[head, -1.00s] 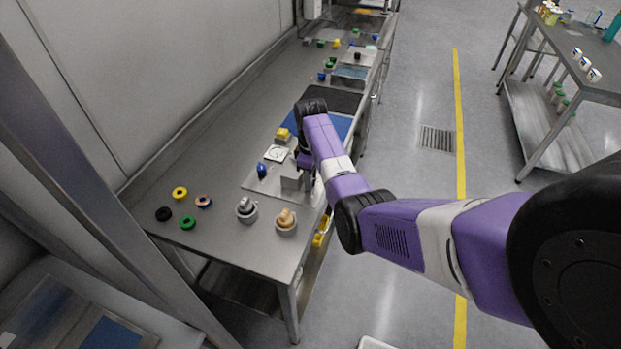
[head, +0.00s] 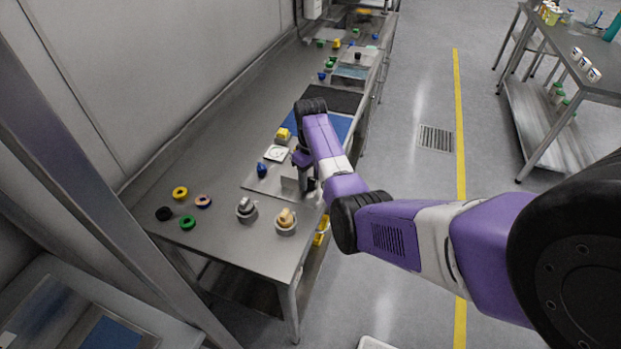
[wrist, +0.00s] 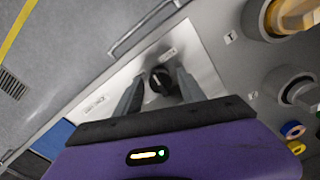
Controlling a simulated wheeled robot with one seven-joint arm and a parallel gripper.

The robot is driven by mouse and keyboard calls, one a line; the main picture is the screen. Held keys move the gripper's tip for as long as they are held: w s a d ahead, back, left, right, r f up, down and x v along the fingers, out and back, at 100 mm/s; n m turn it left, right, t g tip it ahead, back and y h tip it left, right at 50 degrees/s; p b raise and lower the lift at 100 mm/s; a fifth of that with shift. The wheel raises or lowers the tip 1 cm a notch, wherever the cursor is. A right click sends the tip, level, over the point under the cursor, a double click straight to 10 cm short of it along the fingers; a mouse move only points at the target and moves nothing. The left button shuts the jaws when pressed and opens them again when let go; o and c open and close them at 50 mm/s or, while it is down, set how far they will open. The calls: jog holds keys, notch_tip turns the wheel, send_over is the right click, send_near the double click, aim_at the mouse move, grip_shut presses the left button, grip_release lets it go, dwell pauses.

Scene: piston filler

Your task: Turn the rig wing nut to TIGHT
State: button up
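A black knob-like part (wrist: 160,82) with a light mark on top, which I take to be the wing nut, sits on a pale metal plate (wrist: 205,72) in the wrist view. Small labels are printed on the plate near it, too blurred to read surely. My gripper (wrist: 159,76) is open, with one grey finger on each side of the black part and apparent gaps between. In the head view my gripper (head: 308,185) is low over the plate (head: 258,186) near the bench's front edge; the wing nut is hidden there by my arm.
A small grey upright block (head: 289,184) and a blue knob (head: 262,169) stand on or by the plate. Two round holders (head: 246,209) (head: 286,221) with knobs stand nearer. Several coloured rings (head: 180,193) lie at left. A white dial (head: 276,153) and yellow block (head: 283,135) are behind.

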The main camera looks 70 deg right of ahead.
aim_at(310, 180)
jog(key=shift+r, duration=3.9)
